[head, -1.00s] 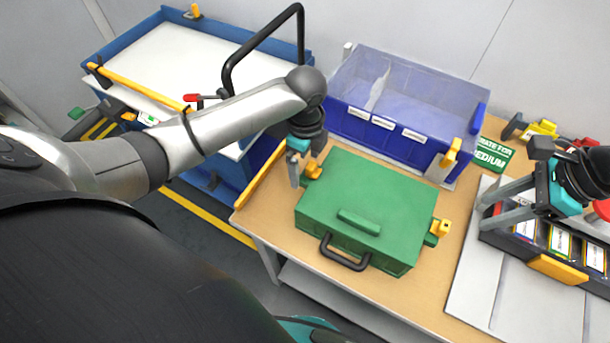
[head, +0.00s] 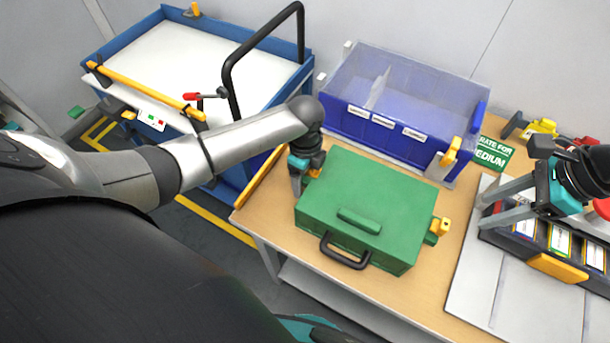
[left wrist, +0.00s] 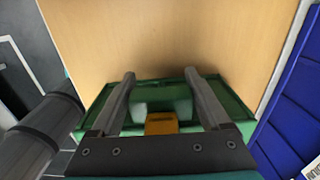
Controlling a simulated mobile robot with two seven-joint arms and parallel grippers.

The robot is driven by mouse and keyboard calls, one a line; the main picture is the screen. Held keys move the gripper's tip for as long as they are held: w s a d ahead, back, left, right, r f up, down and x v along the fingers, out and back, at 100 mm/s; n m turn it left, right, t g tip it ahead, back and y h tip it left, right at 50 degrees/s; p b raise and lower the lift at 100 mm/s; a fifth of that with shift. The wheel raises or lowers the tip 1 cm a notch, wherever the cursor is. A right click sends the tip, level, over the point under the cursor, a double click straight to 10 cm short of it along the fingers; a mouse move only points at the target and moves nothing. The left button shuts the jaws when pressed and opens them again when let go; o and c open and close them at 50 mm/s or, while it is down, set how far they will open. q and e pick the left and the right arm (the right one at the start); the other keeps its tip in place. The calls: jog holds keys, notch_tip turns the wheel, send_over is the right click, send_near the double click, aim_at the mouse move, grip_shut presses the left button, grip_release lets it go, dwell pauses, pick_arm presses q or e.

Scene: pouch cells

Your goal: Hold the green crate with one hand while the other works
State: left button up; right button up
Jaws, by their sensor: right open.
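The green crate (head: 350,195) sits closed on the wooden table, with a black handle (head: 345,255) on its front and a yellow latch (head: 440,227) on its right side. My left gripper (head: 296,191) is at the crate's left side, by another yellow latch (head: 315,173) that it partly hides. In the left wrist view, its two fingers (left wrist: 160,73) are spread apart over the green crate (left wrist: 235,108), with a yellow part (left wrist: 161,123) between their bases. I cannot tell whether they touch the crate. My right gripper (head: 482,219) is open over the black rack at the right.
A clear-walled blue bin (head: 385,140) stands behind the crate. The black rack (head: 520,247) holds several labelled pouches on a pale board (head: 480,290). A green sign (head: 492,155) lies near the bin. A blue cart (head: 190,60) with a black hoop stands at the back left.

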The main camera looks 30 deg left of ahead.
pick_arm(q)
grip_shut()
dwell(0.4)
dwell(0.4)
